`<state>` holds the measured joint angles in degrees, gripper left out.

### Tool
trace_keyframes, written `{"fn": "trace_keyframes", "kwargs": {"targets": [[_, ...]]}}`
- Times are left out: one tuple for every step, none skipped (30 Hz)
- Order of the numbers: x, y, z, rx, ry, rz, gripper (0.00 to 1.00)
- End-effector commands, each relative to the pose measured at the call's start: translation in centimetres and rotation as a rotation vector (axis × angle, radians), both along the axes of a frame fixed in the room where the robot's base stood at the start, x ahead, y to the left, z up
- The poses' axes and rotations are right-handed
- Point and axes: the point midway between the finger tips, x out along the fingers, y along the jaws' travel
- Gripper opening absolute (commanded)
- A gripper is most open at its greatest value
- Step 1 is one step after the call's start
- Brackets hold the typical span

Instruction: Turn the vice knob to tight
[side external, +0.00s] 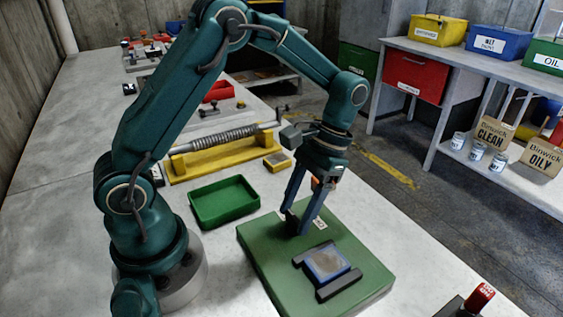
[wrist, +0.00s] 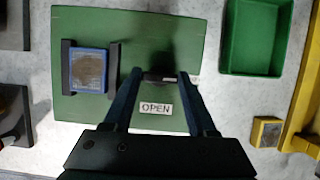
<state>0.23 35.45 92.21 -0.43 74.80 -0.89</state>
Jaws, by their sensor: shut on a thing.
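The vice is a green plate (side external: 259,251) on the bench, with two dark jaw bars (side external: 339,286) on either side of a blue-edged block with a grey-brown face (side external: 327,263). In the wrist view the block (wrist: 89,71) lies between the upright bars; I cannot tell whether both touch it. My gripper (wrist: 160,77) points down over the plate, its two fingers on either side of the dark knob (wrist: 160,79), shut on it. In the side view the fingertips of my gripper (side external: 296,223) largely hide the knob. A white label reading OPEN (wrist: 156,108) lies beside the knob.
A green tray (side external: 224,202) and a small yellow-edged block (side external: 277,161) sit behind the plate. A yellow stand with a spring-like rod (side external: 215,157) is farther back. A red-topped item (side external: 480,296) is at the front right.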

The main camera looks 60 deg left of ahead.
Motion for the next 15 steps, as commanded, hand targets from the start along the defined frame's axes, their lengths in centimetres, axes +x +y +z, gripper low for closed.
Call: {"fn": "trace_keyframes", "kwargs": {"targets": [[-0.03,0.0,0.06,0.001,0.002,0.004,0.02],[-0.03,0.0,0.06,0.001,0.002,0.004,0.02],[-0.02,0.0,0.05,0.0,0.001,0.003,0.69],[-0.02,0.0,0.05,0.0,0.001,0.003,0.8],[-0.02,0.0,0.05,0.0,0.001,0.003,0.88],[-0.02,0.0,0.04,0.0,0.001,0.002,0.88],[-0.02,0.0,0.04,0.0,0.001,0.002,0.88],[-0.01,0.0,0.04,0.0,0.001,0.002,0.88],[-0.01,0.0,0.03,0.0,0.001,0.002,0.88],[-0.01,0.0,0.03,0.0,0.001,0.002,0.88],[-0.01,0.0,0.03,0.0,0.001,0.001,0.88],[-0.01,0.0,0.02,0.0,0.001,0.001,0.88],[0.0,0.0,0.02,0.0,0.001,0.001,0.88],[0.02,0.0,0.06,0.0,0.0,0.001,0.88],[0.08,0.0,0.15,0.0,-0.001,0.001,0.88]]}}
